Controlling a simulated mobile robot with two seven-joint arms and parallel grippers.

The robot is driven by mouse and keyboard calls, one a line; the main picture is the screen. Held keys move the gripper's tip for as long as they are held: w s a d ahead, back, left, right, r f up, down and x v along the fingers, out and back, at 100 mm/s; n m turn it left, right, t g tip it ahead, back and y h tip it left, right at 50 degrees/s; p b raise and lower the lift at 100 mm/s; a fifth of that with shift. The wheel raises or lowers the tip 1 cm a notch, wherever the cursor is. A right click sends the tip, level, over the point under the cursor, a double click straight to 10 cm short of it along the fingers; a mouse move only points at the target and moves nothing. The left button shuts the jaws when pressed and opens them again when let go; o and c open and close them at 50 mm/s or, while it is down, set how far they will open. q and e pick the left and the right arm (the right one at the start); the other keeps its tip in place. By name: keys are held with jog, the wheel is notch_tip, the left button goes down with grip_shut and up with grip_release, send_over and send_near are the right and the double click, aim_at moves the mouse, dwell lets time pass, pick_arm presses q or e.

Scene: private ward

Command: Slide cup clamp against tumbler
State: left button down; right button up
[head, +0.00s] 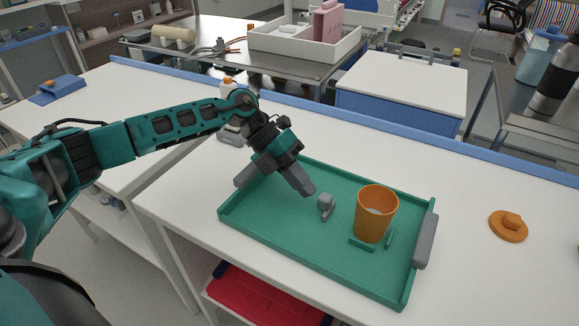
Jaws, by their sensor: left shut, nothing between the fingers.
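The orange tumbler (376,215) stands upright in the right part of the green tray (270,233). A small grey block with a raised knob, which looks like the cup clamp (325,206), sits in the tray left of the tumbler, with a gap between them. Low green stops (362,244) stand at the tumbler's base. My left gripper (304,189) points down over the tray, just left of the grey clamp. Its fingers are shut and empty; I cannot tell whether they touch the clamp. My right gripper is not in view.
The tray has raised walls and a grey handle (425,242) at its right end. An orange lid with a knob (508,226) lies on the white table to the right. A white bottle with an orange cap (228,87) stands behind my left wrist. Table space around the lid is clear.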

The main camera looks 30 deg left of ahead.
aim_at(331, 198)
pick_arm(q)
jog(key=shift+d+f, duration=0.4)
jog(key=shift+d, duration=0.1)
jog(key=d, duration=0.1)
jog(key=d+p, duration=0.2)
jog(key=d, duration=0.1)
jog(key=shift+r, duration=0.25)
jog(key=shift+w+d+f, duration=0.1)
jog(key=shift+d, duration=0.3)
jog(key=shift+d+f, duration=0.1)
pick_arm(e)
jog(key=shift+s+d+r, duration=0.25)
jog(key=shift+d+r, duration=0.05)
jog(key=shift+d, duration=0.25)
